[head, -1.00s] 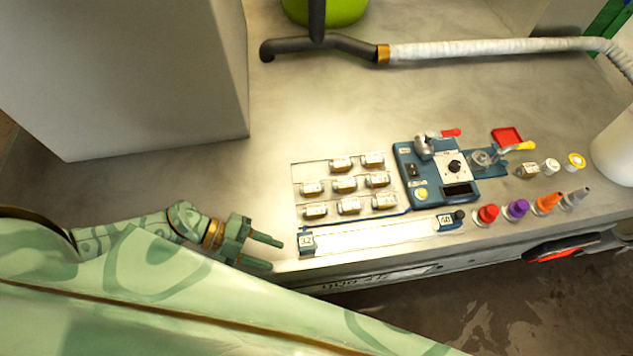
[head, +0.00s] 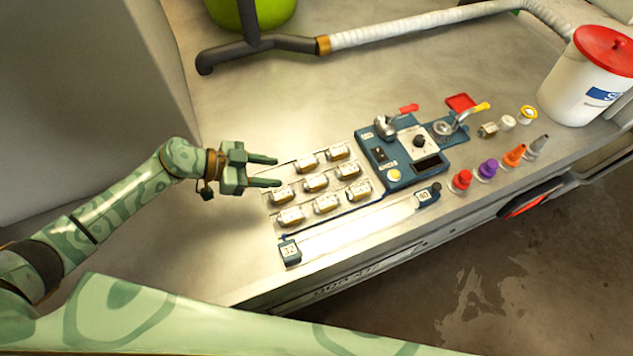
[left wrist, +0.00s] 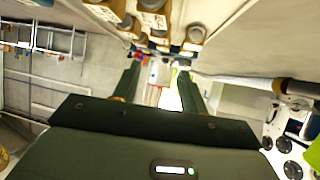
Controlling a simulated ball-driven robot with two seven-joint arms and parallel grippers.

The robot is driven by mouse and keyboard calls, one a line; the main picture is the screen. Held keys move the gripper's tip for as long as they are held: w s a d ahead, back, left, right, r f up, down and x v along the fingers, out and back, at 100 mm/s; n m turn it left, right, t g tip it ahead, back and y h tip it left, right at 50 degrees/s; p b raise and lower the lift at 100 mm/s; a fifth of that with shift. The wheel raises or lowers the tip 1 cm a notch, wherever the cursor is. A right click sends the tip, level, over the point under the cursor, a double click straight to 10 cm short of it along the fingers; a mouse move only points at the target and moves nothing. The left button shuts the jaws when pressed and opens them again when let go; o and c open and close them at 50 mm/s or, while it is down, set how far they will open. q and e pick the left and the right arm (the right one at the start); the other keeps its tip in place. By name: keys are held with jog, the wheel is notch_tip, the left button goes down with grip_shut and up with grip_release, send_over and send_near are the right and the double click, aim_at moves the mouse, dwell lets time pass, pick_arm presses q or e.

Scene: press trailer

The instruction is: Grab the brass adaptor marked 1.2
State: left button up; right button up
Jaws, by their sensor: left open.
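Several brass adaptors with white labels stand in rows on the bench in the head view, among them a back-row one (head: 307,163), a left one (head: 283,193), a middle one (head: 316,182) and a front one (head: 291,217). Their markings are too small to read, so I cannot tell which is 1.2. My left gripper (head: 278,171) is open and empty at the left edge of the rows, fingers pointing right. In the left wrist view, my left gripper (left wrist: 161,75) shows its fingers apart, with some labelled adaptors (left wrist: 152,20) at the top. My right gripper is out of view.
A blue press device (head: 398,178) with levers stands right of the rows. A blue-ended gauge strip (head: 290,252) lies in front. Coloured nozzles (head: 487,170) and a white bucket (head: 585,85) are farther right. A grey block (head: 90,90) rises at the left.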

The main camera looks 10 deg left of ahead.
aim_at(313, 180)
pick_arm(q)
jog(key=b+x, duration=0.1)
jog(key=x, duration=0.5)
jog(key=shift+f, duration=0.1)
jog(key=b+x, duration=0.1)
jog(key=x, duration=0.1)
jog(key=f+b+x, duration=0.1)
jog(key=b+x, duration=0.1)
jog(key=shift+d+f, duration=0.1)
jog(key=shift+w+d+f, duration=0.1)
jog(key=shift+d, duration=0.2)
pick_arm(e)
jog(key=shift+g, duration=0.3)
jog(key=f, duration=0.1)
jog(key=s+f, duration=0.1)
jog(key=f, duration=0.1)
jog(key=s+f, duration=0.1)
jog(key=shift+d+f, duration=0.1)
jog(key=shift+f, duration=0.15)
pick_arm(q)
jog(key=c, duration=0.8)
